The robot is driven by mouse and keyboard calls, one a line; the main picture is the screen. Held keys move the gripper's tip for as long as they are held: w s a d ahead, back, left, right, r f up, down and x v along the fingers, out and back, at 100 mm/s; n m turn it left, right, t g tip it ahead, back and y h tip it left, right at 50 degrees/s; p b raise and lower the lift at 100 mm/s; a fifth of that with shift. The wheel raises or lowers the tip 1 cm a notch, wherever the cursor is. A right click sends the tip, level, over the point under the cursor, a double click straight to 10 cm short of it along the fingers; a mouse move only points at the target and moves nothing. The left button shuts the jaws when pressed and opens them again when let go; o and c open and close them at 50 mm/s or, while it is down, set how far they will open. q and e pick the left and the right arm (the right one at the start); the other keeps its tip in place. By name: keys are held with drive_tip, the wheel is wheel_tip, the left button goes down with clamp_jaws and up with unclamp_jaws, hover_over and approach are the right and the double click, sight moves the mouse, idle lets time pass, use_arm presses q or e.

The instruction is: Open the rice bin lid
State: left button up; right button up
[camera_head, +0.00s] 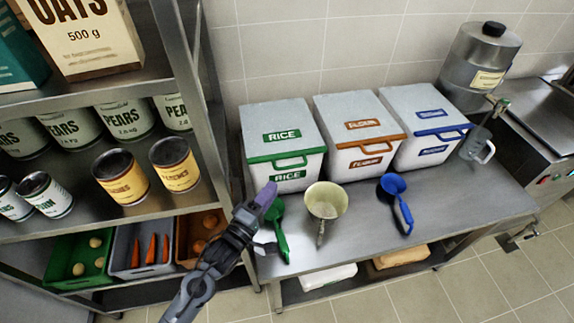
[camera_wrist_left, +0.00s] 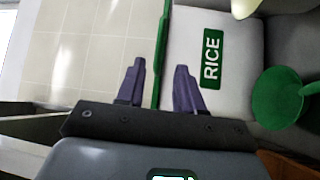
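The rice bin (camera_head: 262,128) is white with a green front edge and green RICE labels, and stands at the left end of the steel counter. Its lid looks shut. A green handle (camera_head: 291,161) sticks out at its front. My left gripper (camera_head: 267,197) is in front of and below the bin's left front corner, apart from the handle in the head view. In the left wrist view its two purple fingers (camera_wrist_left: 160,72) are spread, with a green edge (camera_wrist_left: 160,50) seen between and beyond them. The RICE label (camera_wrist_left: 212,58) is to their right. My right gripper is not in view.
A green scoop (camera_head: 281,240), a cream scoop (camera_head: 326,203) and a blue scoop (camera_head: 393,188) lie in front of the bins. The orange-edged bin (camera_head: 345,108) stands close to the rice bin's right. A steel shelf post (camera_head: 190,90) is to the left.

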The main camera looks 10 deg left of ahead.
sight(290, 166)
use_arm(q)
drive_tip(key=b+x, duration=0.1)
drive_tip(key=x, duration=0.9)
drive_tip(key=shift+c, duration=0.3)
clamp_jaws()
